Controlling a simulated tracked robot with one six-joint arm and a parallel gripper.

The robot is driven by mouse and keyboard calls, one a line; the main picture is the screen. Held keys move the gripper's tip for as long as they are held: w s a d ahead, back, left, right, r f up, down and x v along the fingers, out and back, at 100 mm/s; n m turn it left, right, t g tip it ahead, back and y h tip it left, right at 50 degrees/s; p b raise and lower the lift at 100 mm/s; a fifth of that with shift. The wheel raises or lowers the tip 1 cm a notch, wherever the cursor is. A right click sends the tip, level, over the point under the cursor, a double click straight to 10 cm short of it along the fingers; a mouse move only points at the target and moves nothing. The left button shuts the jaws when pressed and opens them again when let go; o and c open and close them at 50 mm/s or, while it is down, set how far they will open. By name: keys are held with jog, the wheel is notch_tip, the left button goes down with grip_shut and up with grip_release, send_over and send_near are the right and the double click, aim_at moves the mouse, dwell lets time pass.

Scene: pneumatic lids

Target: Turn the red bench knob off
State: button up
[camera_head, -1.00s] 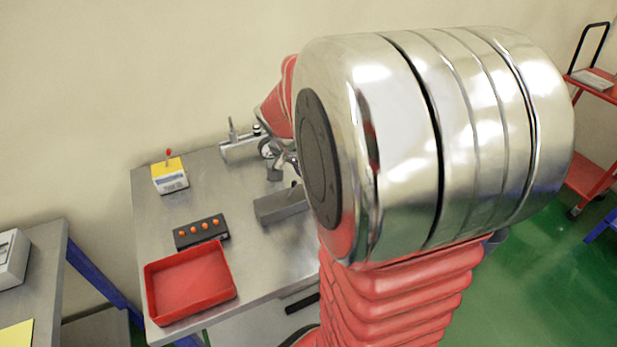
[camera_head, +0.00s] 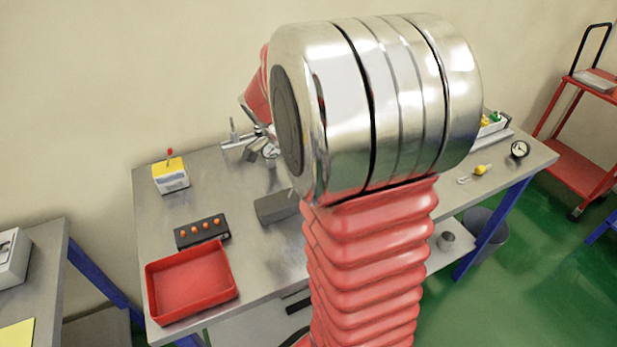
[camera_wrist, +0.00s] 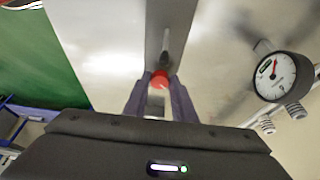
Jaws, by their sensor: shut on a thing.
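The red knob (camera_wrist: 160,79) shows in the wrist view as a small round red piece at the end of a dark stem, against a metal bar (camera_wrist: 167,20). My gripper (camera_wrist: 158,89) is shut on it, with one dark finger on each side. In the head view my arm hides the knob and most of the gripper. There, a metal pipe fitting (camera_head: 236,143) stands at the back of the bench, left of my arm.
A round gauge (camera_wrist: 280,76) is close on the right in the wrist view. On the bench are a red tray (camera_head: 190,282), a black box with orange knobs (camera_head: 202,231), a yellow-topped box (camera_head: 170,176) and a grey block (camera_head: 277,206). A red cart (camera_head: 580,165) stands right.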

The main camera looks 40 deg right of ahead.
jog(key=shift+w+r, duration=0.1)
jog(key=shift+w, duration=0.15)
jog(key=o, duration=0.8)
jog(key=shift+o, duration=1.4)
jog(key=shift+s, duration=0.1)
jog(key=v, duration=1.3)
jog(key=shift+a+r, duration=0.2)
jog(key=shift+r, duration=0.1)
